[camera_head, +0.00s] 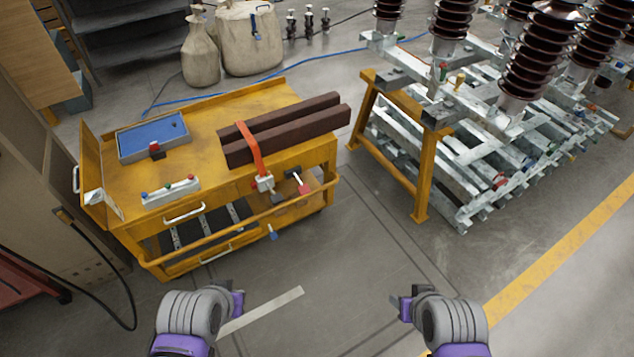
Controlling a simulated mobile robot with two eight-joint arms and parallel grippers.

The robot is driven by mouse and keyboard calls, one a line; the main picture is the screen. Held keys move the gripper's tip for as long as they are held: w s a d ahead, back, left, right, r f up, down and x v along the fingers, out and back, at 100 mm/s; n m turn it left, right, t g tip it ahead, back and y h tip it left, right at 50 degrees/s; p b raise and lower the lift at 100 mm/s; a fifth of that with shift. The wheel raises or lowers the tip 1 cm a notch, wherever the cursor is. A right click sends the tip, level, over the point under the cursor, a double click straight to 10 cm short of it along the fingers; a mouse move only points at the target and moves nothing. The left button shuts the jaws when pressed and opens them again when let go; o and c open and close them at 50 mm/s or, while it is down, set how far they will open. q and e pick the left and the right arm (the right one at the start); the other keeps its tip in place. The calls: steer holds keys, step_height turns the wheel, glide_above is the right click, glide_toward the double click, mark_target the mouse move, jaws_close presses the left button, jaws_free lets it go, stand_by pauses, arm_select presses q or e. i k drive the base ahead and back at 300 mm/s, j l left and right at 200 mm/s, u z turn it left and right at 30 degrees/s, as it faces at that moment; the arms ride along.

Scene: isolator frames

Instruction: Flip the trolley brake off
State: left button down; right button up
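The yellow trolley (215,130) stands at the left centre, with two dark brown beams lying on its top. A grey box with a red strap (253,150) is at its front edge. Beside it is a lever with a red tip (303,187). A small blue-tipped part (272,234) shows low at the trolley's front right. I cannot tell which of these is the brake. My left gripper (239,304) and my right gripper (400,302) are low in the picture, in front of the trolley and apart from it. Nothing shows in either; their finger gaps are not clear.
A yellow stand (420,180) and metal frames with brown insulators (530,60) fill the right. Sacks (250,40) stand behind the trolley. A black cable (130,300) hangs at the left. The floor between the trolley and the stand is clear.

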mark_target(304, 189)
steer(key=i+l, duration=0.15)
steer(key=i, duration=0.25)
steer(key=i+l+z, duration=0.1)
steer(key=i, duration=0.3)
